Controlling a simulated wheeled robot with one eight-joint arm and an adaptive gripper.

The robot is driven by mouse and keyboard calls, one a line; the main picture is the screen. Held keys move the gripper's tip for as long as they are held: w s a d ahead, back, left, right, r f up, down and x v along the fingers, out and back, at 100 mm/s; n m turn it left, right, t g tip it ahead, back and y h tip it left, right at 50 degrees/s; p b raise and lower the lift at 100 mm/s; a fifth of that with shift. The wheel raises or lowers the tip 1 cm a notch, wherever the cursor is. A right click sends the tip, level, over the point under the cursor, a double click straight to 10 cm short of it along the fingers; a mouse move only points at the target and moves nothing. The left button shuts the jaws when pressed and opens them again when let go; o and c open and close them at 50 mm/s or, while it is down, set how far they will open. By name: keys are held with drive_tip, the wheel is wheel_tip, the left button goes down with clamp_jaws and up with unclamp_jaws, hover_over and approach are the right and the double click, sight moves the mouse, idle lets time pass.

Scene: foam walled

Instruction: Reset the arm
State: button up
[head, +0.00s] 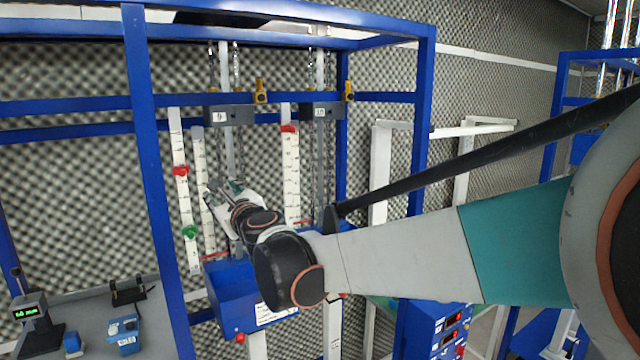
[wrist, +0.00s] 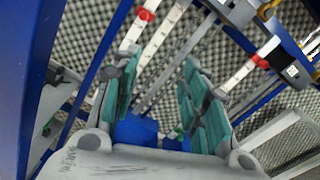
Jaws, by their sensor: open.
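My arm reaches from the right edge of the head view toward the blue frame (head: 424,130). My gripper (head: 222,186) is at its far end, in front of the white scales, and is small and partly hidden by my wrist there. In the wrist view my gripper (wrist: 155,95) shows its two teal-padded fingers spread apart. Nothing is between them. A blue box (head: 235,290) lies below my wrist in the head view, partly covered by my arm.
White scales (head: 291,175) carry red and green sliders. Numbered grey blocks (head: 229,115) hang from a blue crossbar. A grey bench (head: 95,325) with a small display (head: 30,308) stands at lower left. A blue control box (head: 440,328) is at lower right. Foam walls surround the place.

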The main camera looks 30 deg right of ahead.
drive_tip(key=s+a+f+n+g+y+b, duration=0.1)
drive_tip(key=s+a+f+n+g+b, duration=0.1)
drive_tip(key=s+f+n+b, duration=0.5)
drive_tip(key=s+a+f+n+g+y+b, duration=0.1)
drive_tip(key=s+a+f+n+y+b, duration=0.2)
drive_tip(key=f+n, duration=0.45)
drive_tip(key=s+a+f+n+g+b, duration=0.2)
drive_tip(key=s+f+n+b, duration=0.3)
drive_tip(key=f, duration=0.5)
drive_tip(key=s+d+f+n+g+h+b, duration=0.2)
drive_tip(key=s+f+n+b, duration=0.4)
drive_tip(key=s+f, duration=0.3)
drive_tip(key=s+d+f+n+g+h+b, duration=0.2)
drive_tip(key=s+d+f+n+g+b, duration=0.2)
drive_tip(key=s+f, duration=0.6)
wheel_tip(320, 180, down, 8)
drive_tip(key=d+n+b, duration=0.1)
drive_tip(key=n+b, duration=0.1)
drive_tip(key=b, duration=0.1)
drive_tip(key=shift+s+b, duration=0.15)
drive_tip(key=shift+b, duration=0.2)
drive_tip(key=shift+r, duration=0.1)
